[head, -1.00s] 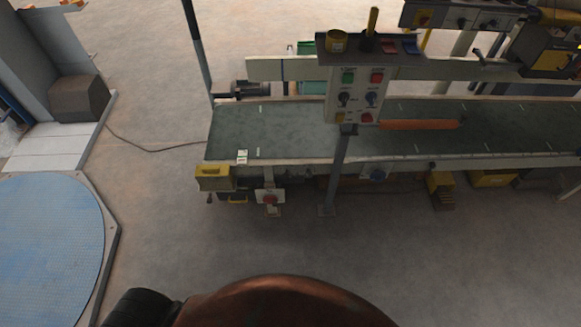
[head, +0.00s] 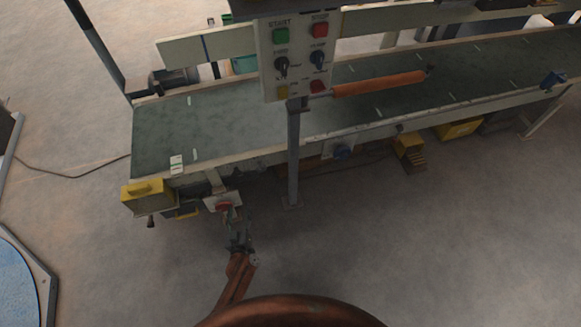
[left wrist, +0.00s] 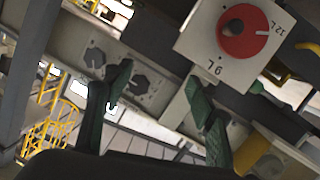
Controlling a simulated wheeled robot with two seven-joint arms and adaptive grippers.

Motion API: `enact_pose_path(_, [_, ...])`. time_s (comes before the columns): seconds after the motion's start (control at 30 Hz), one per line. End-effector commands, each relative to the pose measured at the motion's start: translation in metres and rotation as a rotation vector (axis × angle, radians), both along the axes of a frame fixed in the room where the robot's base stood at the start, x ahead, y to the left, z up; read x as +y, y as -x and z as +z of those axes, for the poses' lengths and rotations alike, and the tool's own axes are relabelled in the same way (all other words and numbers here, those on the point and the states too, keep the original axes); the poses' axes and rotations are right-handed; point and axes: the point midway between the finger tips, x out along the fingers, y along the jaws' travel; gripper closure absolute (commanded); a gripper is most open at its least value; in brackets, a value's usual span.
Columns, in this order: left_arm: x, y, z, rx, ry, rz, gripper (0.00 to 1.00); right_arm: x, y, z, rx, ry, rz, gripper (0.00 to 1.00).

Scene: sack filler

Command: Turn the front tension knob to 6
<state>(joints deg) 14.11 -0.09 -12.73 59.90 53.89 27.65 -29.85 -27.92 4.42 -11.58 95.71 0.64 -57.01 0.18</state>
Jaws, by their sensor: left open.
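A red round knob (head: 224,206) on a white plate is mounted low on the front of the conveyor, near its left end. In the left wrist view the red knob (left wrist: 244,32) sits at the upper right, with black marks around it that appear turned and are hard to read. No label names it as the tension knob. My left gripper (head: 238,222) is just below the red knob in the head view. In the left wrist view its green fingers (left wrist: 158,86) are apart and empty, with the knob above and right of them, not between them. My right gripper is out of view.
A control panel (head: 293,58) with buttons and two selector knobs stands on a grey post (head: 293,160) right of my left gripper. A yellow box (head: 147,196) hangs left of the red knob. The floor in front is clear.

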Motion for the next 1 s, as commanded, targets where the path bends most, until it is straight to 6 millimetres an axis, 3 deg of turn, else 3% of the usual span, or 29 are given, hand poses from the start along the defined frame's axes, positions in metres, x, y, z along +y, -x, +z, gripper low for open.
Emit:
enact_pose_path(0.03, [-0.005, -0.023, 0.001, -0.055, 0.031, 0.044, 0.49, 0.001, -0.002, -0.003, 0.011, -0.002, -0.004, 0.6])
enact_pose_path(0.1, [-0.007, -0.046, 0.02, -0.116, 0.066, 0.101, 0.49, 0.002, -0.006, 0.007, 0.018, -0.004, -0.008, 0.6])
enact_pose_path(0.2, [-0.009, -0.066, 0.039, -0.169, 0.1, 0.159, 0.49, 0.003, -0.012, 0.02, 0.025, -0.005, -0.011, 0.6])
enact_pose_path(0.4, [-0.007, -0.083, 0.054, -0.202, 0.126, 0.2, 0.49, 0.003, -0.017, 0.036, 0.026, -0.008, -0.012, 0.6])
enact_pose_path(1.0, [0.011, -0.147, 0.053, -0.201, 0.125, 0.197, 0.49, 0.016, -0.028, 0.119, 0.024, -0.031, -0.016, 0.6])
